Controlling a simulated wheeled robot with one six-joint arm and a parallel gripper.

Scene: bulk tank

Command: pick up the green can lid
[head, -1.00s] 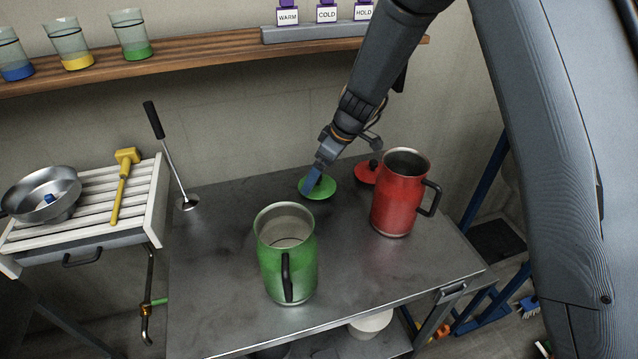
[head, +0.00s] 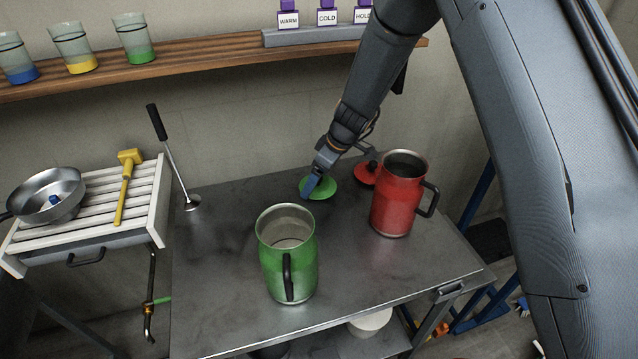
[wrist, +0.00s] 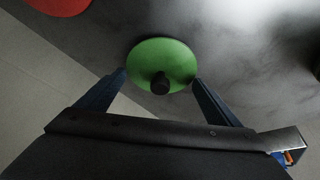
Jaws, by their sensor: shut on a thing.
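The green can lid (head: 328,188) is a round green disc near the back of the metal table. In the wrist view the lid (wrist: 172,58) has a black knob facing the camera. My gripper (head: 311,186) is at the lid, with a blue finger over its left part in the head view. I cannot tell whether the lid is clear of the table. The open green can (head: 287,265) stands upright in front of it.
An open red can (head: 393,205) stands right of the lid, and a red lid (head: 366,174) lies behind it. A slatted rack (head: 90,200) with a pan (head: 50,195) and yellow mallet (head: 125,185) is at left.

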